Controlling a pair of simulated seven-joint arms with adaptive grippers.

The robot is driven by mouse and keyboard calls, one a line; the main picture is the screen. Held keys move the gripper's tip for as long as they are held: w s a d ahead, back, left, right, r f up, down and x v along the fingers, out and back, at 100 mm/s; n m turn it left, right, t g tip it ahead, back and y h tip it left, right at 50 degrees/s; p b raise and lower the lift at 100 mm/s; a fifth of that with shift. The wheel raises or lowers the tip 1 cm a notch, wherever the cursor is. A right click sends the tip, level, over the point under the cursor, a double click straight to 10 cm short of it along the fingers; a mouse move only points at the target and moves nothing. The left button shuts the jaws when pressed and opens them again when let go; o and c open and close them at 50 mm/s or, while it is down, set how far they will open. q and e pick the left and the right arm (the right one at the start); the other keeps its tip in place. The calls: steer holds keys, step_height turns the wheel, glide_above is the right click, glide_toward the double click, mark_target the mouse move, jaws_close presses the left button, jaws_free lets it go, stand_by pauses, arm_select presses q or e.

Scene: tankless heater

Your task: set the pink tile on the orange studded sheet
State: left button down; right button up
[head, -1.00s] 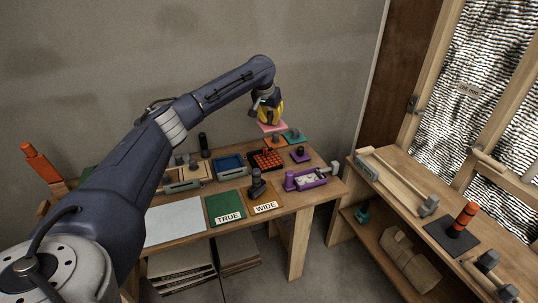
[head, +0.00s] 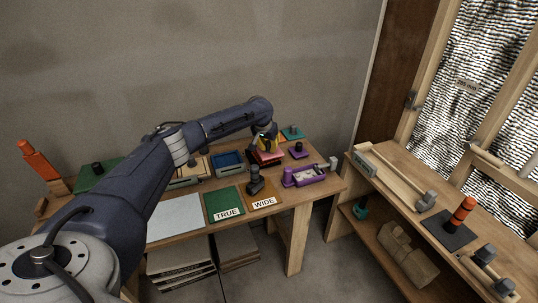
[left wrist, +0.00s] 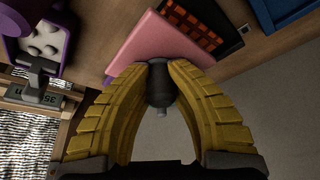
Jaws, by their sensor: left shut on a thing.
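The pink tile (head: 270,156) has a dark grey knob (left wrist: 158,85) on it. My left gripper (head: 266,145) is shut on that knob. In the left wrist view its yellow ribbed fingers (left wrist: 160,66) stand either side of the knob, and the pink tile (left wrist: 160,42) lies beyond them. The orange studded sheet (left wrist: 195,25), dark with orange studs, is partly covered by the tile in that view. In the head view the tile hides most of the sheet. I cannot tell whether the tile touches it. My right gripper is not in view.
A blue tray (head: 229,163) stands left of the sheet. A purple fixture (head: 305,177) is to the front right, and a purple knobbed tile (head: 299,150) is close on the right. A dark knobbed piece (head: 256,183) stands in front by the WIDE panel (head: 265,203). A teal tile (head: 293,132) lies behind.

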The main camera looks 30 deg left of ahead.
mark_target(268, 151)
arm_select(q)
steer(key=shift+f, duration=2.05)
steer(key=shift+f, duration=0.15)
steer(key=c, duration=1.4)
jaws_free()
steer(key=shift+o, duration=0.2)
steer(key=v, duration=1.2)
